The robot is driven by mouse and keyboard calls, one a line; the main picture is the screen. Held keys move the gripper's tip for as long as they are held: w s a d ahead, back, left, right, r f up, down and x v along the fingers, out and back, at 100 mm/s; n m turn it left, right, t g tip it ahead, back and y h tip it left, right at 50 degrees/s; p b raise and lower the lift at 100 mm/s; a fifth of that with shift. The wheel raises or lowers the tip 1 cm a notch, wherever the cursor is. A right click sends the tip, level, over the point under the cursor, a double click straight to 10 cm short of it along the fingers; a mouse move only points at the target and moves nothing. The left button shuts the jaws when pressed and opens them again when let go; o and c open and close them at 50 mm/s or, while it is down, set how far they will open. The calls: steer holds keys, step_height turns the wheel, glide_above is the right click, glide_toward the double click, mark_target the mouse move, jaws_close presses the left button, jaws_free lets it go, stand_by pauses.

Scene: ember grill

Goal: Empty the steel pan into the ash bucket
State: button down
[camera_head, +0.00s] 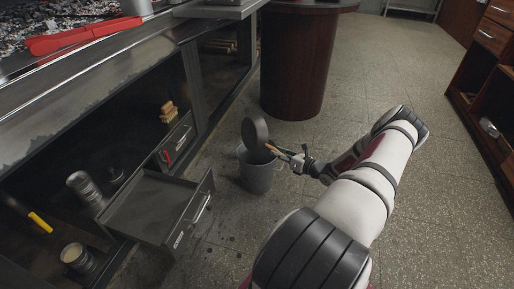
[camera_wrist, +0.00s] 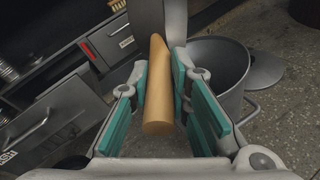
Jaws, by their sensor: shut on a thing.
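The steel pan (camera_head: 255,132) is tipped steeply on its edge above the ash bucket (camera_head: 258,178). Its round face shows dark in the head view; whether anything is still in it cannot be told. My gripper (camera_head: 290,158) is shut on the pan's tan handle, to the right of the bucket's rim. In the wrist view the handle (camera_wrist: 157,90) lies between the teal pads of my gripper (camera_wrist: 160,82). The bucket (camera_wrist: 235,90) stands upright on the floor, behind and right of the handle there. Its bottom is hidden.
An open, empty-looking drawer (camera_head: 145,207) juts out left of the bucket. The grill counter (camera_head: 75,85) runs along the left, with red tongs (camera_head: 75,40) on top. A round dark pedestal (camera_head: 298,65) stands behind. The floor (camera_head: 440,190) to the right is clear.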

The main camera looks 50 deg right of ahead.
steer(key=shift+w+a+r+n+p, duration=0.2)
steer(key=shift+a+r+n+p, duration=0.2)
steer(key=shift+r+p, duration=0.25)
steer(key=shift+a+f+p, duration=0.1)
steer(key=shift+f+p, duration=0.1)
steer(key=shift+p, duration=0.15)
steer(key=w+a+f+n+g+h+p, duration=0.1)
steer(key=w+a+n+g+h+p, duration=0.2)
steer(key=a+n+p, duration=0.45)
steer(key=w+a+f+n+g+h+p, duration=0.15)
steer(key=w+a+n+h+p, duration=0.25)
steer(key=a+p, duration=0.6)
steer(key=shift+n+h, duration=0.8)
steer(key=shift+n, duration=0.05)
steer(key=shift+w+a+r+p, duration=0.1)
steer(key=shift+r+p, duration=1.1)
steer(key=shift+w+a+r+p, duration=0.1)
steer(key=shift+r+p, duration=1.05)
steer(key=shift+p, duration=0.05)
steer(key=shift+r, duration=0.1)
